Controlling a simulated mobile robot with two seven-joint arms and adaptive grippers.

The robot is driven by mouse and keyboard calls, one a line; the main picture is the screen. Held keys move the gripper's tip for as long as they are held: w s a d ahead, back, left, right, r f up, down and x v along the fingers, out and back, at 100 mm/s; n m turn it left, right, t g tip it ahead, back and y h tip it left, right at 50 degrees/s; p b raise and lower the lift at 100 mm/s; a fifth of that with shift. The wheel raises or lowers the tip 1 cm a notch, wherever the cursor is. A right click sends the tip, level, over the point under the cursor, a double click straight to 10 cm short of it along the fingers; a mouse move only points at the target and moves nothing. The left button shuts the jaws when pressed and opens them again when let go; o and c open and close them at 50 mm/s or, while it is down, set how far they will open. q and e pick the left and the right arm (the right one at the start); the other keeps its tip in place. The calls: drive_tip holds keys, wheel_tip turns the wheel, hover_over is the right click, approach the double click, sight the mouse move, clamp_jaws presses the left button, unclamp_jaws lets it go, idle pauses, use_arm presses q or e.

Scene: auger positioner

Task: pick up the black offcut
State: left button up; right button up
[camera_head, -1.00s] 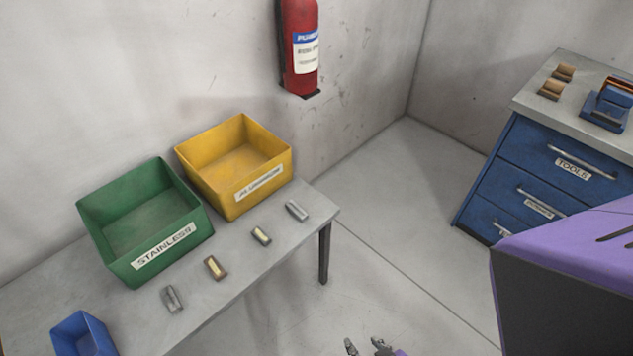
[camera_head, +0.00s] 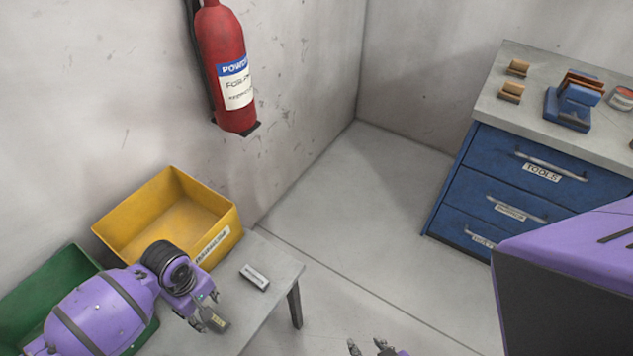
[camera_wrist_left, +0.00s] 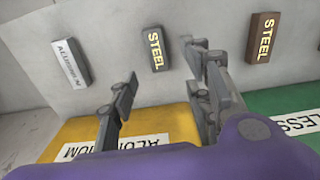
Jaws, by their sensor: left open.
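The black offcut (camera_wrist_left: 157,50) is a small dark block with a yellow STEEL label, lying on the grey table. In the left wrist view it lies beyond the fingertips and between their lines, not touching them. In the head view it shows (camera_head: 216,319) at my left gripper's fingertips, partly covered. My left gripper (camera_head: 206,318) is open and empty; its spread fingers also show in the left wrist view (camera_wrist_left: 163,82). My right gripper (camera_head: 367,347) is at the bottom edge of the head view, fingertips apart and empty, away from the table.
A grey aluminum offcut (camera_head: 255,276) and a brown steel offcut (camera_wrist_left: 263,38) lie on either side of the black one. The yellow bin (camera_head: 219,240) and green bin (camera_head: 45,292) stand behind. A blue drawer cabinet (camera_head: 487,183) stands at the right.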

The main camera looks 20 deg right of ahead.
sight(216, 319)
use_arm(q)
drive_tip(key=f, duration=0.5)
drive_tip(key=f+b, duration=0.1)
drive_tip(key=f, duration=0.1)
drive_tip(key=shift+s+d+f, duration=0.2)
drive_tip(key=shift+s+d, duration=0.1)
drive_tip(key=shift+d, duration=0.1)
drive_tip(key=shift+c, duration=0.2)
drive_tip(key=shift+r, duration=0.1)
clamp_jaws()
